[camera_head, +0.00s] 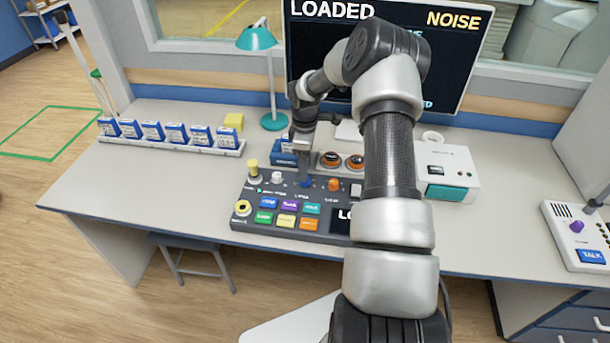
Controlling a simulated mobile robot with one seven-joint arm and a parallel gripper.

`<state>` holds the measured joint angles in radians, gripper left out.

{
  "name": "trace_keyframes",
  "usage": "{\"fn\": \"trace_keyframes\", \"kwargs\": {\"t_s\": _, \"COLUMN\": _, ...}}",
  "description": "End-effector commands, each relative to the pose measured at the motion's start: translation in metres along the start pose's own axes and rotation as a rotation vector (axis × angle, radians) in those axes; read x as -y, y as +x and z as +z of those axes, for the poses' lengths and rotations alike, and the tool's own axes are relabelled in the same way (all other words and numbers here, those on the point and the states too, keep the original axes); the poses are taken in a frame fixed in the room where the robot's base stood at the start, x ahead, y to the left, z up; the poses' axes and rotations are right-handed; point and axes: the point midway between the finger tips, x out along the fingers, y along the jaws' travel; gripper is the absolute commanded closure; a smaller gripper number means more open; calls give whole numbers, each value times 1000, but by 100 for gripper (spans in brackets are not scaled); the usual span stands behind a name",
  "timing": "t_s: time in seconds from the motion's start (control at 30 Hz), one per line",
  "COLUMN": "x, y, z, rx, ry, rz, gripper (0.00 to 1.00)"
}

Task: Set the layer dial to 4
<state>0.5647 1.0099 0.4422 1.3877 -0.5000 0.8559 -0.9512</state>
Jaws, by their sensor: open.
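The control console (240,208) lies on the desk, with a row of knobs along its back edge. A blue knob (305,183) sits in this row, partly under my gripper (305,174). The small labels are too blurred to tell surely which knob is the layer dial or what number it points to. A white knob (277,178) is to the left and an orange knob (333,184) to the right. My gripper points down at the blue knob with open jaws. Whether the fingers touch the knob is not clear.
Coloured buttons (289,207) fill the console's front. A teal lamp (257,39), a row of blue-and-white boxes (175,133) and a large monitor (470,45) stand behind. A white box (446,168) is right of my arm.

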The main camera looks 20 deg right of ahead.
Motion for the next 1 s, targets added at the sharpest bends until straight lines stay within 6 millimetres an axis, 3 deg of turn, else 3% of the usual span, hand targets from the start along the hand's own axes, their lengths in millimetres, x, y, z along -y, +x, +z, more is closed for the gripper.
{"fn": "trace_keyframes", "kwargs": {"t_s": 0.1, "x": 1, "y": 21, "z": 0, "rx": -1, "ry": 1, "rz": -2, "gripper": 58}}
{"fn": "trace_keyframes", "kwargs": {"t_s": 0.23, "x": 0, "y": 34, "z": 0, "rx": 0, "ry": 0, "rz": 0, "gripper": 58}}
{"fn": "trace_keyframes", "kwargs": {"t_s": 0.63, "x": 0, "y": 41, "z": 0, "rx": 0, "ry": 1, "rz": 1, "gripper": 58}}
{"fn": "trace_keyframes", "kwargs": {"t_s": 0.87, "x": 0, "y": 41, "z": 0, "rx": 0, "ry": 1, "rz": 1, "gripper": 97}}
{"fn": "trace_keyframes", "kwargs": {"t_s": 1.0, "x": 0, "y": 41, "z": 0, "rx": 0, "ry": 3, "rz": 1, "gripper": 99}}
